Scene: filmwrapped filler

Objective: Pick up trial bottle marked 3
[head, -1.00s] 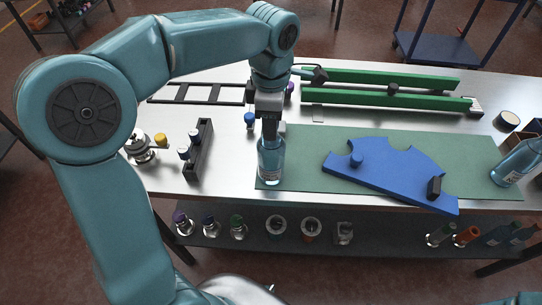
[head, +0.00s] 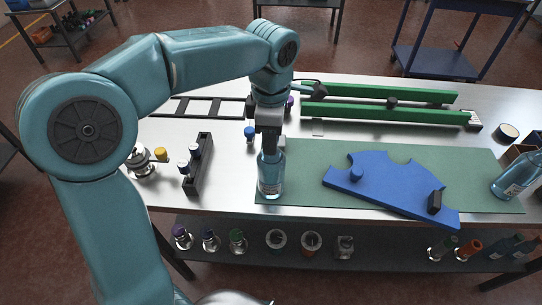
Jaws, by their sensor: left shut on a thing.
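A clear blue-tinted bottle (head: 271,178) with a pale label stands upright at the left end of the green mat (head: 305,155). The number on its label is too small to read. My left gripper (head: 268,143) comes down from above and is shut on the bottle's neck, hiding its top. A similar bottle (head: 517,175) leans at the right end of the mat, partly cut by the picture edge. My right gripper is not in view.
A blue curved plate (head: 385,183) with a black handle lies on the mat. Green rails (head: 380,112) run behind it. A dark rack (head: 198,165) with small vials stands left. Jars (head: 276,241) and vials sit on the lower shelf.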

